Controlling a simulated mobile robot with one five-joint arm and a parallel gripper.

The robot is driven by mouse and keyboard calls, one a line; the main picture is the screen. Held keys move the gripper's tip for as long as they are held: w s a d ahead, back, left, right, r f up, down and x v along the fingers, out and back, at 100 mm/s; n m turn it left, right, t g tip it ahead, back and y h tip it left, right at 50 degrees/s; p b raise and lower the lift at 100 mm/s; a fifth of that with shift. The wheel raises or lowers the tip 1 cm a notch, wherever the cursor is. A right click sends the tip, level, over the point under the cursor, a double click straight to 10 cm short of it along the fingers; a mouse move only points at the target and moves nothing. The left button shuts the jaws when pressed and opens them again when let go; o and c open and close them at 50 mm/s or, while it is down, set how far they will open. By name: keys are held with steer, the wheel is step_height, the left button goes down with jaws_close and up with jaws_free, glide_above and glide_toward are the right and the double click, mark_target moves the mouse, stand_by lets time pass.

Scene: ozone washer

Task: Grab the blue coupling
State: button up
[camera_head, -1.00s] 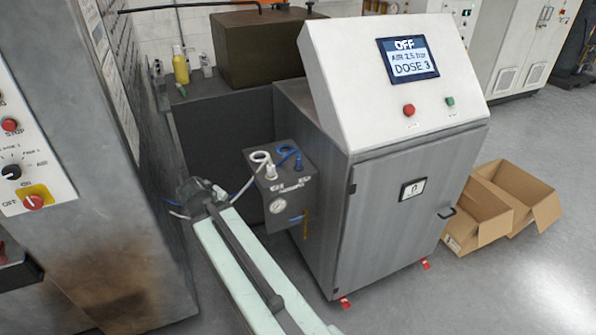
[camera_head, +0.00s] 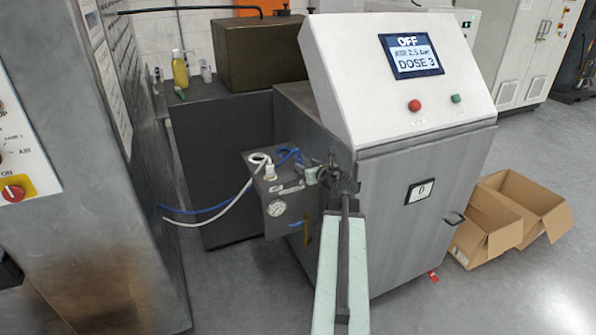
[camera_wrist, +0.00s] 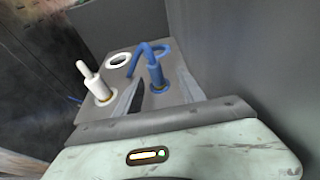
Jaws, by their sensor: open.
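The blue coupling (camera_wrist: 156,74) stands upright on the grey box top in the wrist view, with a blue hose bending off its top. In the head view my gripper (camera_head: 306,177) is at the right side of the grey box and partly hides the coupling; blue hose (camera_head: 290,155) shows just left of it. In the wrist view my open fingers reach toward the blue coupling, one on each side of its base in the picture. Whether they touch it cannot be told. A white coupling (camera_wrist: 95,81) stands to the left, outside the fingers.
The grey box (camera_head: 264,226) has a round gauge (camera_head: 276,208) on its front. The white-topped cabinet (camera_head: 400,95) stands close on the right of my gripper. White and blue hoses (camera_head: 212,212) run left. Open cardboard boxes (camera_head: 510,215) lie on the floor at right.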

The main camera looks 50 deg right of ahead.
mark_target(299, 162)
steer(key=x, duration=0.2)
steer(key=b+x, duration=0.1)
steer(key=x, duration=0.3)
steer(key=shift+w+a, duration=0.2)
steer(key=shift+a, duration=0.15)
jaws_close()
